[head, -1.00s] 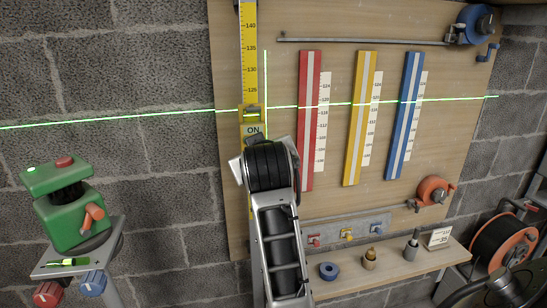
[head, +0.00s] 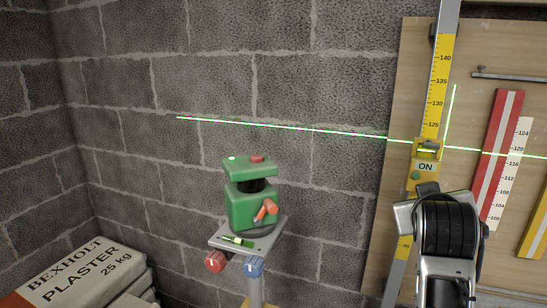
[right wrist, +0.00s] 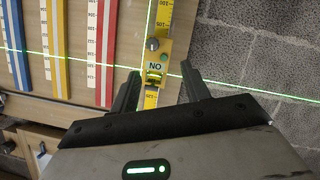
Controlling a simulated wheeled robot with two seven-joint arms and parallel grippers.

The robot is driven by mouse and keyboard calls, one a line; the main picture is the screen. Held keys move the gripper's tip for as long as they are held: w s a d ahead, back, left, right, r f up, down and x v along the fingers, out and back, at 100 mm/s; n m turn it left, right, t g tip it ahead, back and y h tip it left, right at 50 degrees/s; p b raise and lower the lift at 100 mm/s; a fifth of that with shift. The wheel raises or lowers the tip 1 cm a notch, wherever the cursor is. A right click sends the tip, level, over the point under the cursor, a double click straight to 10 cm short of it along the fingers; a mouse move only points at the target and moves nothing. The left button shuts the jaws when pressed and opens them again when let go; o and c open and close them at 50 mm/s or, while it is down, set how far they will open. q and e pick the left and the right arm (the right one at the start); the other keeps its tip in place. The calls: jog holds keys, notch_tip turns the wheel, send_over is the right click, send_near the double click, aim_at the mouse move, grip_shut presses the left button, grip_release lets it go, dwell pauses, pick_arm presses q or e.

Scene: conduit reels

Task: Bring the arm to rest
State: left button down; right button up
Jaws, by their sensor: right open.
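My right arm rises from the bottom right of the head view, and its wrist hides the fingers there. In the right wrist view my right gripper (right wrist: 157,88) is open and empty. Its two fingers point toward the yellow detector (right wrist: 158,62) marked ON and the yellow graduated staff, one finger to each side. The detector (head: 426,165) also shows in the head view, clamped on the staff (head: 437,85) just above my wrist. A green laser line crosses it. My left gripper is not in view.
A green laser level (head: 252,203) stands on a small tripod platform (head: 222,236) left of my arm. Plaster bags (head: 85,275) lie at bottom left. A wooden board (head: 405,100) carries a red strip (head: 497,150) and a yellow strip (head: 536,225). Bare block wall lies between level and board.

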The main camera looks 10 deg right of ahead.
jog(key=s+a+f+n+y, duration=0.2)
jog(key=a+f+y, duration=0.15)
jog(key=f, duration=0.75)
jog(key=s+a+f+n+y, duration=0.1)
jog(key=a+f+n+y, duration=0.3)
jog(key=f, duration=0.7)
jog(key=s+a+f+y, duration=0.1)
jog(key=s+a+f, duration=0.3)
jog(key=s+f, duration=0.4)
jog(key=s+a+f+m+g+y, duration=0.1)
jog(key=s+a+f, duration=0.4)
jog(key=s+f, duration=0.2)
jog(key=shift+s+a+f+m+g+y, duration=0.3)
jog(key=shift+s+f+y, duration=0.1)
jog(key=shift+s, duration=0.8)
